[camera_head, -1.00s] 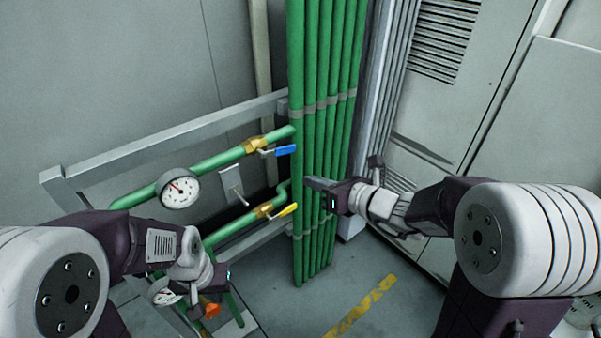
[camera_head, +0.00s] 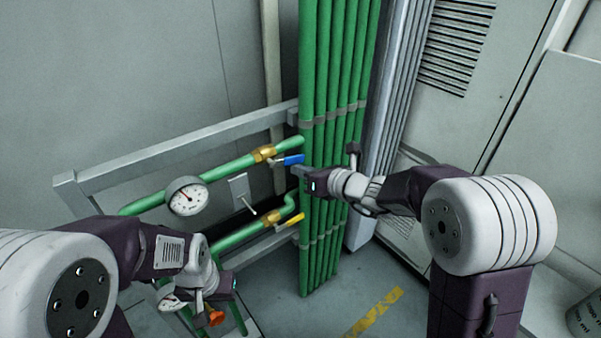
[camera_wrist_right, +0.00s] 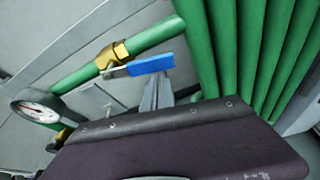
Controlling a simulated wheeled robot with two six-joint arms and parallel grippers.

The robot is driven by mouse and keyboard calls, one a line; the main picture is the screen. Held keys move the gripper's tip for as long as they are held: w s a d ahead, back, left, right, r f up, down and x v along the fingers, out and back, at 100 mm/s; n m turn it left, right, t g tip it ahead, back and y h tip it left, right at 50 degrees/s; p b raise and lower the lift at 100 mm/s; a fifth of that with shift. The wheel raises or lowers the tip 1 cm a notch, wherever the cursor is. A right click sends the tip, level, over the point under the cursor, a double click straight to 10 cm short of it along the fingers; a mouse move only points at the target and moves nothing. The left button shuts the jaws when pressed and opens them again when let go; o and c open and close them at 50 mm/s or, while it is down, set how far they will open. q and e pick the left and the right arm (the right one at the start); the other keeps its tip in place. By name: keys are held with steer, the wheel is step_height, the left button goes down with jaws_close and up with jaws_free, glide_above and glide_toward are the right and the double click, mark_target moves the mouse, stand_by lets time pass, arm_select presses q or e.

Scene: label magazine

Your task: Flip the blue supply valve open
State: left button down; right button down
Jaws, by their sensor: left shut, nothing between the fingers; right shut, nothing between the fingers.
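The blue valve handle (camera_head: 292,160) sits on a brass valve body (camera_head: 264,153) on the upper green pipe and points right, roughly along the pipe. In the right wrist view the blue handle (camera_wrist_right: 151,64) and brass body (camera_wrist_right: 112,54) show ahead of the gripper. My right gripper (camera_head: 297,171) is shut and empty, its tips just below the handle's right end. In the right wrist view its grey fingers (camera_wrist_right: 157,92) appear close under the handle; I cannot tell whether they touch. My left gripper (camera_head: 232,285) is low at left, its fingers hardly visible, by an orange knob (camera_head: 216,318).
A pressure gauge (camera_head: 187,196) and a switch plate with a lever (camera_head: 241,190) are left of the valves. Vertical green pipes (camera_head: 333,80) stand behind my right gripper. A grey frame rail (camera_head: 170,153) runs above the upper pipe.

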steer(key=r+n+b, duration=0.1)
steer(key=n+h+b, duration=0.1)
steer(key=b, duration=0.1)
steer(key=shift+w+d+r+t, duration=0.15)
steer(key=shift+d+r+t, duration=0.15)
steer(key=shift+r+t, duration=0.1)
steer(key=shift+r, duration=0.15)
